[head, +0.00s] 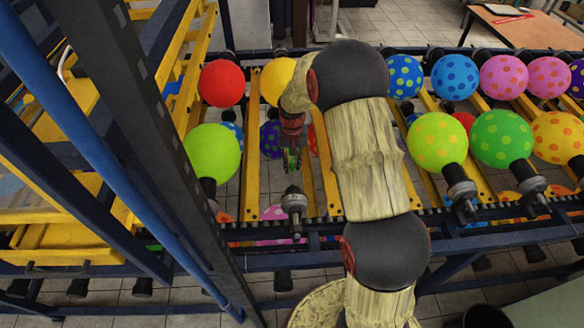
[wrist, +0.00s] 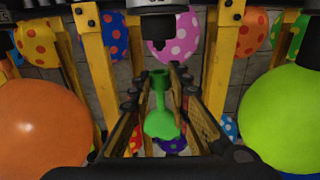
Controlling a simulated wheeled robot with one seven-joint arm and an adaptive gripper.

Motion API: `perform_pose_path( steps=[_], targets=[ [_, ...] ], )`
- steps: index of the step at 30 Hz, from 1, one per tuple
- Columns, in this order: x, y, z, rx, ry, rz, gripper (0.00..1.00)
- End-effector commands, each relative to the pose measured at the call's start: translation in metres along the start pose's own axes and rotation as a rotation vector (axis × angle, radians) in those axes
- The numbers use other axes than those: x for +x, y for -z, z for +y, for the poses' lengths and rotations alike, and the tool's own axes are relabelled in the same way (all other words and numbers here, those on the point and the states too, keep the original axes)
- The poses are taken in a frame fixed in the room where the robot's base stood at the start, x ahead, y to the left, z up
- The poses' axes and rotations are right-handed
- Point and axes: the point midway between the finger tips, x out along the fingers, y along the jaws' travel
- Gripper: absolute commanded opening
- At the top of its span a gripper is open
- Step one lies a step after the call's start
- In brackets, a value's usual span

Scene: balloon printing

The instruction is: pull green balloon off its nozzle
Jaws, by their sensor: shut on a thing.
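The small limp green balloon (wrist: 161,122) is between the fingers of my gripper (wrist: 160,108) in the wrist view. My gripper is shut on it, with its neck pointing toward a dark nozzle (wrist: 158,28). A gap shows between the balloon's neck and the nozzle tip, and the nozzle looks bare. In the head view my gripper (head: 291,160) hangs above the rack, with a little green showing at its fingertips. A bare nozzle (head: 293,204) stands just below it there, apart from the gripper.
Inflated balloons stand close by: a plain lime one (head: 211,152) to the left, a spotted lime one (head: 437,141) and a spotted green one (head: 502,138) to the right. A red balloon (head: 222,83) and a yellow one (head: 277,81) are behind. Yellow bars (head: 252,150) run between them.

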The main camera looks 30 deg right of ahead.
Motion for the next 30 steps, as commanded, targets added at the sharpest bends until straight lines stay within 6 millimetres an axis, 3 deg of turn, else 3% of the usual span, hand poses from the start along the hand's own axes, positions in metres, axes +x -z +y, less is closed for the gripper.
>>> perform_pose_path(
  steps=[21,30],
  targets=[
    [-0.068,0.001,0.0,0.0,0.0,0.002,0.0],
    [-0.082,0.0,0.0,0.0,0.0,0.0,0.0]
  ],
)
